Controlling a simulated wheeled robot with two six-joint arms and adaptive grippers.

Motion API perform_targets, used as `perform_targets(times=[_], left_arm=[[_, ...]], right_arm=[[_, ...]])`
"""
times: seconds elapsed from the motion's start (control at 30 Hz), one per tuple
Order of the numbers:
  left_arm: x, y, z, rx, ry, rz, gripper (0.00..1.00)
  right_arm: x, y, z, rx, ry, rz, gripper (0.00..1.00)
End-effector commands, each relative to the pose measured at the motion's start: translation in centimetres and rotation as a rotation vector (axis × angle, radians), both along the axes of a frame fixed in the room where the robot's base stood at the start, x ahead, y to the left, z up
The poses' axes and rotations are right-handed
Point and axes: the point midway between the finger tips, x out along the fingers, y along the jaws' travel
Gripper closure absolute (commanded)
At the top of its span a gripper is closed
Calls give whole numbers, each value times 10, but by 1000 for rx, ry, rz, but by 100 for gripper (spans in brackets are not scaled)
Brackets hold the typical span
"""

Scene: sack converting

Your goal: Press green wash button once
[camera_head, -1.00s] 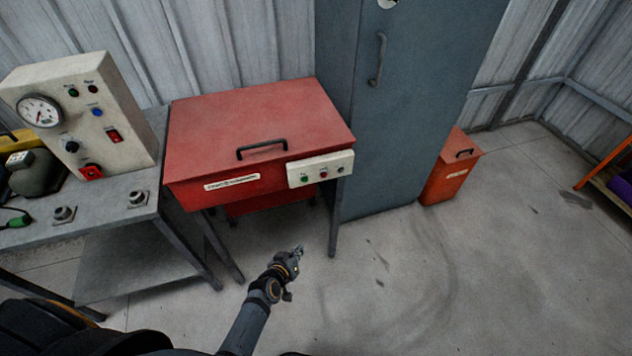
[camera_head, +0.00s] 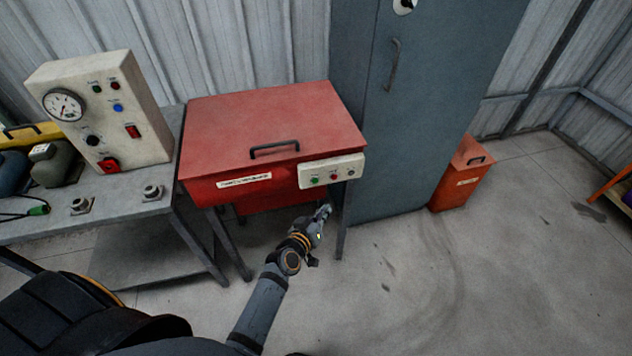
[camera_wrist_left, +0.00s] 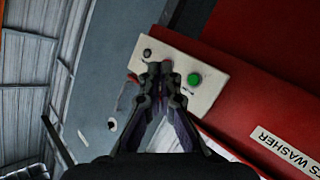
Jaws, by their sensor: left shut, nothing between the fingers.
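The red parts washer (camera_head: 262,125) stands on legs in the middle of the head view, its lid with a black handle closed. On its front right is a cream button panel (camera_head: 343,164) with a green button (camera_head: 314,181) at its left end. In the left wrist view the green button (camera_wrist_left: 194,79) shows clearly, just right of the fingertips. My left gripper (camera_head: 325,209) is shut and empty, below and in front of the panel. In the left wrist view its fingertips (camera_wrist_left: 158,68) overlap the panel's middle and hide part of it. Contact cannot be seen.
A tall grey cabinet (camera_head: 408,130) stands right of the washer, with a small red bin (camera_head: 461,172) beyond. A bench (camera_head: 115,205) on the left carries a cream control box (camera_head: 101,117) with its own buttons. The floor (camera_head: 450,290) at front right is clear.

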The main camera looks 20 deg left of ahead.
Motion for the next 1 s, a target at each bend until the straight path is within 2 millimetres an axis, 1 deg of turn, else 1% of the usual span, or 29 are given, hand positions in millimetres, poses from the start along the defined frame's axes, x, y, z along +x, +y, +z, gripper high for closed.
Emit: perform_targets(times=[0.1,0.23,0.37,0.5,0.7,1.0], left_arm=[[13,9,3,5,-2,-1,100],[29,20,2,5,-2,-1,100],[44,30,1,4,-1,0,100],[58,39,-1,4,-2,-1,100],[67,46,0,2,0,0,100],[68,46,0,2,0,0,100]], right_arm=[[0,0,7,0,-1,0,100],[1,0,9,0,-1,0,100],[1,0,8,0,-1,0,100],[1,-1,3,-1,-1,0,100],[1,-1,2,-1,-1,0,100],[1,-1,2,-1,-1,0,100]])
